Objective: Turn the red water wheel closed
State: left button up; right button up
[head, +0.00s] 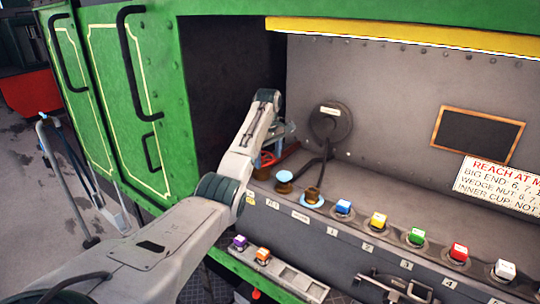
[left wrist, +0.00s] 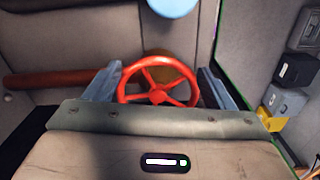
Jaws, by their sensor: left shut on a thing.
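The red water wheel (left wrist: 160,91) has a round rim and spokes and fills the middle of the left wrist view. In the head view only a small red part of it (head: 266,159) shows, below the end of my left arm. My left gripper (head: 277,143) has a grey-blue finger on each side of the wheel in the left wrist view and is shut on its rim. The wheel's near edge is hidden behind the gripper body. My right gripper is in neither view.
Blue-topped fittings (head: 284,178) stand just right of the wheel. A row of coloured knobs (head: 378,221) runs along the ledge to the right. A green cabinet wall (head: 130,90) stands left of my arm. A round dark fitting (head: 330,121) is on the back wall.

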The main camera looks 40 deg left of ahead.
pick_arm(q)
jog(key=m, duration=0.2)
jog(key=s+m, duration=0.1)
jog(key=m, duration=0.1)
jog(key=a+m, duration=0.1)
jog(key=shift+s+r+m, duration=0.25)
jog(key=shift+r+m, duration=0.1)
jog(key=shift+m, duration=0.05)
jog(key=shift+s+a+m, duration=0.1)
jog(key=shift+s+m, duration=0.05)
jog(key=shift+m, duration=0.55)
jog(key=shift+r, duration=0.1)
jog(key=o, duration=0.6)
jog(key=shift+o, duration=1.1)
jog(key=shift+f, duration=0.25)
